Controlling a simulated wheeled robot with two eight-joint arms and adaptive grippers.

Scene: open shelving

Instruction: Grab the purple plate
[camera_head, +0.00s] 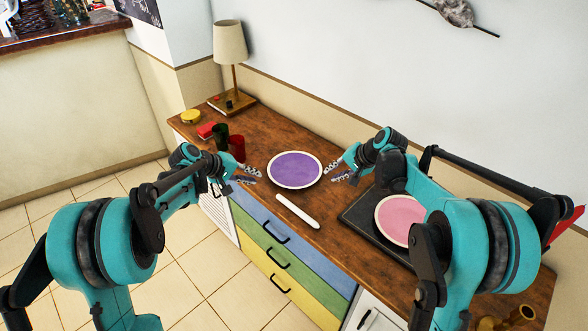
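The purple plate (295,169) has a pale rim and lies flat on the wooden counter (240,200), between my two grippers. My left gripper (256,174) is just left of the plate, its two fingers spread apart and nothing between them. My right gripper (335,172) is just right of the plate, its fingers also spread and pointing at the rim. Both look close to the rim; I cannot tell whether either touches it.
A white stick-like object (298,211) lies in front of the plate. A pink plate (397,218) sits on a dark tray (360,222) to the right, partly behind my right arm. Dark and red cups (238,148) stand behind my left gripper. A lamp (230,45) stands at the back.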

